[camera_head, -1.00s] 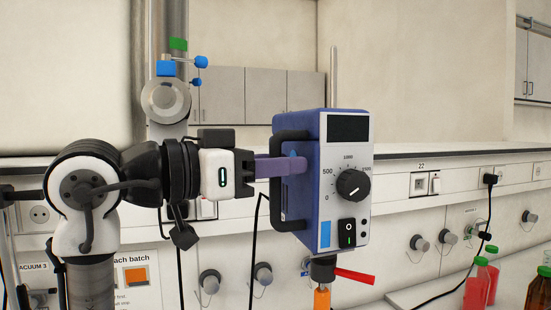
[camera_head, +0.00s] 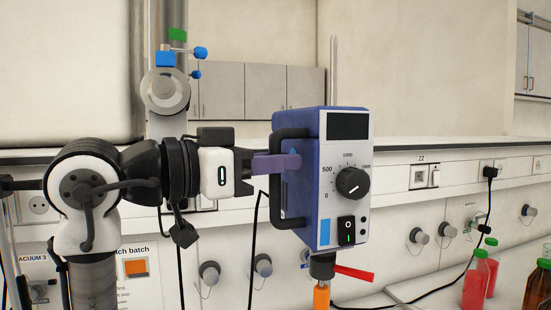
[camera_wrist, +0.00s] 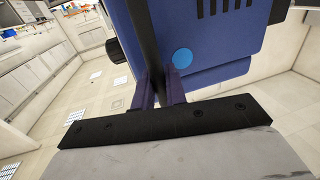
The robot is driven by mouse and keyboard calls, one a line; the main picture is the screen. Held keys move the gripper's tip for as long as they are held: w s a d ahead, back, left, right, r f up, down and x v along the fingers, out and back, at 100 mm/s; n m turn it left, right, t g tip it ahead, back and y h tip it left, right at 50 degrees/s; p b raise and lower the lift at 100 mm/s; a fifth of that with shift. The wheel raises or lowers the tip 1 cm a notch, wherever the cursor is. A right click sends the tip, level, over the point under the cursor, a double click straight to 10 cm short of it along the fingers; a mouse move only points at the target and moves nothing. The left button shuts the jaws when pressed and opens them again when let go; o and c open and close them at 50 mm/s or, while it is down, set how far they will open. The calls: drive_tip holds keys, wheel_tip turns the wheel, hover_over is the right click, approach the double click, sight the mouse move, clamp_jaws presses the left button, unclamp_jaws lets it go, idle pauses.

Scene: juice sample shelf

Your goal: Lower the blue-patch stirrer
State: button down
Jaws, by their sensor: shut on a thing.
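The overhead stirrer (camera_head: 300,180) is a blue box with a grey front, a dark display and a black dial. A light blue patch (camera_head: 325,232) is on the lower left of its front. My gripper (camera_head: 290,163) comes from the left, with its purple fingers shut on the stirrer's black side handle (camera_head: 291,134). The wrist view shows the fingers around the dark handle bar (camera_wrist: 143,30), close to the blue casing (camera_wrist: 215,50), which bears a light blue disc. The stirrer hangs upright. A black chuck (camera_head: 321,269) shows below it; its lower end is out of view.
A red lever (camera_head: 354,272) and an orange shaft (camera_head: 321,297) show below the stirrer. A metal rod (camera_head: 333,70) rises behind it. Green-capped bottles, red (camera_head: 477,280) and brown (camera_head: 538,292), stand at the right. Black cables hang along the wall behind.

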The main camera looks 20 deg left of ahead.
sight(301, 241)
wheel_tip(301, 241, down, 12)
drive_tip(key=b, duration=0.8)
drive_tip(key=shift+r, duration=0.25)
drive_tip(key=c, duration=1.5)
unclamp_jaws()
drive_tip(key=shift+s+a, duration=0.1)
drive_tip(key=b+v, duration=0.2)
drive_tip(key=v, duration=1.1)
drive_tip(key=shift+s+a+r+b, duration=0.1)
drive_tip(key=shift+s+a+b, duration=0.15)
drive_tip(key=shift+b, duration=0.1)
